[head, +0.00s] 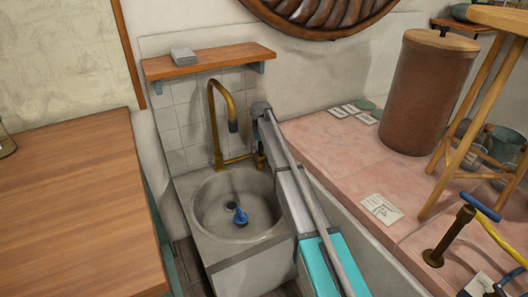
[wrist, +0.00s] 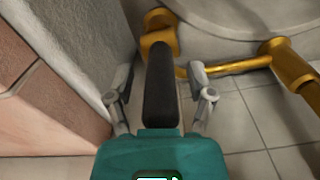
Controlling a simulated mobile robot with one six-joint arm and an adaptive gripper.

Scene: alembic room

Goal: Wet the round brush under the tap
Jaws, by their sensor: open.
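A small blue object (head: 240,216), which looks like the round brush, lies in the round grey sink basin (head: 205,215). Its bristles are too small to make out. The brass tap (head: 213,120) arches over the basin with a dark spout end, and no water shows. In the wrist view a black lever (wrist: 160,85) with a brass end joins the brass pipework (wrist: 225,66). My gripper (wrist: 160,78) is open, with one finger on each side of this lever. In the head view my arm hides most of the gripper beside the tap.
A wooden shelf (head: 207,62) hangs above the tap. A wooden counter (head: 75,215) stands left of the sink. A pink-tiled worktop (head: 335,150) on the right holds a brown cylinder (head: 425,95) and a wooden stand (head: 452,125).

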